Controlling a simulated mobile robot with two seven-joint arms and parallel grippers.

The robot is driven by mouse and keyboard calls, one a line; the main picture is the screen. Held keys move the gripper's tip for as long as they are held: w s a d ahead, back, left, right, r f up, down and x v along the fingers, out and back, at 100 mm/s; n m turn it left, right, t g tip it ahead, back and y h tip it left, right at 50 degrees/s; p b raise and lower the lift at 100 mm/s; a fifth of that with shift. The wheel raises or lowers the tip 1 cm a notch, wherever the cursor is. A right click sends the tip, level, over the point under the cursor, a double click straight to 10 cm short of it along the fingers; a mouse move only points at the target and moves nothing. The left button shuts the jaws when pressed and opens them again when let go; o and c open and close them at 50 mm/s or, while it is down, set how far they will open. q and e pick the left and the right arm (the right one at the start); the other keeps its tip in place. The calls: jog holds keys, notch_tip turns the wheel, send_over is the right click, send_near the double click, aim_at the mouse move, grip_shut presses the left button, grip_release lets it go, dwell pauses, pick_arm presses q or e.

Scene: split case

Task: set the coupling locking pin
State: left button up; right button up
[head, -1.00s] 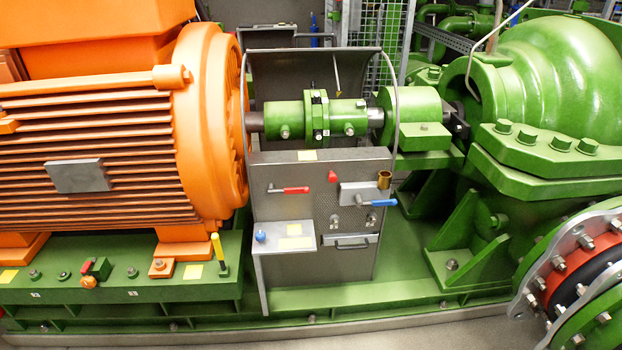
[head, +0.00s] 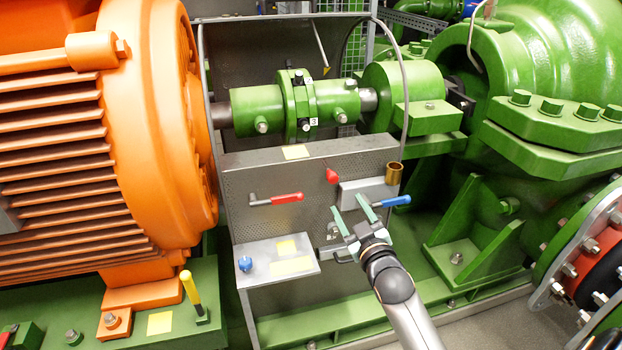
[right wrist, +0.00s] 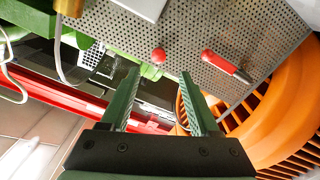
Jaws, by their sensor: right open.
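The green coupling (head: 297,105) sits on the shaft between the orange motor and the green pump, with black and silver fittings and a small white tag on its hub. A brass cup (head: 394,173) stands at the right end of the guard panel. A yellow-handled pin (head: 189,288) stands upright on the green base at lower left. I cannot tell which part is the locking pin. My right gripper (head: 348,203) is open and empty in front of the panel, below the coupling. Its two fingers (right wrist: 160,78) are apart in the right wrist view. My left gripper is not in view.
The perforated guard panel (head: 250,215) carries a red handle (head: 286,198), a red knob (head: 331,176) and a blue handle (head: 396,201). A grey shelf with a blue knob (head: 245,263) juts out at lower left. The orange motor (head: 150,120) and green pump (head: 560,50) flank the coupling.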

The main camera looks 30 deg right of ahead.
aim_at(335, 182)
jog(key=b+x, duration=0.1)
jog(key=x, duration=1)
jog(key=shift+b, duration=0.4)
jog(key=shift+w+d+r, duration=0.1)
jog(key=shift+w+d, duration=0.05)
jog(key=shift+w, duration=0.4)
jog(key=c, duration=0.8)
grip_shut()
